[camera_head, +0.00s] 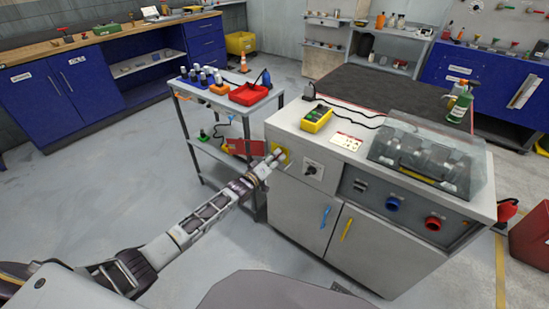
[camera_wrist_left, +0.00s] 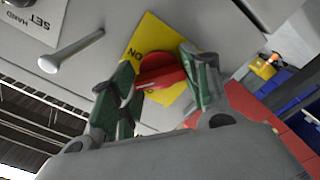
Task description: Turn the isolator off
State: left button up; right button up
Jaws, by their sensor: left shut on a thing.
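The isolator is a red rotary knob (camera_wrist_left: 160,72) on a yellow plate (camera_wrist_left: 150,36) on the front of the grey machine cabinet. The plate's "ON" lettering shows beside the knob in the left wrist view. My left gripper (camera_wrist_left: 155,82) has its fingers on either side of the red knob and is shut on it. In the head view the left gripper (camera_head: 272,160) reaches the cabinet's upper left front, and the yellow plate (camera_head: 283,151) shows partly behind it. The knob is hidden there. My right gripper is not in view.
Right of the isolator is a black selector switch (camera_head: 311,169), labelled "HAND" and "SET" in the wrist view. A yellow control box (camera_head: 316,119) sits on the cabinet top (camera_head: 290,117). A grey cart (camera_head: 217,100) with a red tray (camera_head: 248,94) stands close on the left.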

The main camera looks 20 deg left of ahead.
pick_arm(q)
jog(key=shift+n+b, duration=0.75)
jog(key=shift+n, duration=3.15)
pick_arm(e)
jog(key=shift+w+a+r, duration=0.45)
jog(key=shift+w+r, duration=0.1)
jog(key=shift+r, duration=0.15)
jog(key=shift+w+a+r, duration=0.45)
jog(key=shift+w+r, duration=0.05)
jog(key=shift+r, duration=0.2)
pick_arm(q)
jog(key=o, duration=1.1)
jog(key=shift+s, duration=0.2)
jog(key=shift+v, duration=5.8)
